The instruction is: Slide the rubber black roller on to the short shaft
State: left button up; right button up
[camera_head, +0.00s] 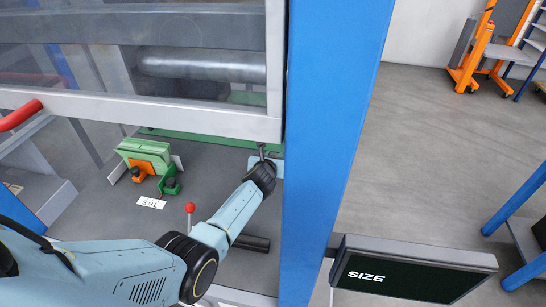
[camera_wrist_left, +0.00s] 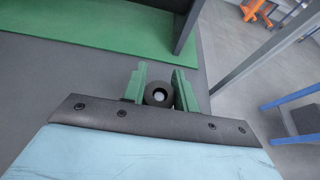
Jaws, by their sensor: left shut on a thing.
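The black roller (camera_wrist_left: 151,100) sits between the two green fingers of my left gripper (camera_wrist_left: 160,84) in the left wrist view. It is seen end-on, with a pale round centre; I cannot tell whether this is an open bore or a shaft inside it. The gripper is shut on the roller. In the head view my left arm reaches forward to the blue post, and the gripper (camera_head: 263,155) is small and partly hidden by its wrist. A dark rod (camera_head: 256,243) shows behind my forearm; I cannot tell whether it is the short shaft. My right gripper is out of view.
A blue post (camera_head: 335,130) stands close right of my left wrist. A green and orange fixture (camera_head: 147,160) and a red-knobbed lever (camera_head: 190,208) stand on the grey surface. A SIZE panel (camera_head: 400,278) is at lower right.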

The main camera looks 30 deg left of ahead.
pick_arm(q)
jog(key=shift+f+b, duration=0.35)
jog(key=shift+f, duration=0.1)
jog(key=o, duration=1)
jog(key=shift+o, duration=0.2)
jog(key=shift+s+d+r+p, duration=0.15)
jog(key=shift+s+r+p, duration=0.1)
jog(key=shift+s+p, duration=0.25)
jog(key=p+v, duration=0.5)
jog(key=v, duration=0.6)
jog(key=shift+d+p, duration=0.1)
jog(key=shift+p, duration=0.25)
jog(key=shift+s+d+r, duration=0.1)
jog(key=shift+s+r, duration=0.1)
jog(key=shift+s, duration=0.4)
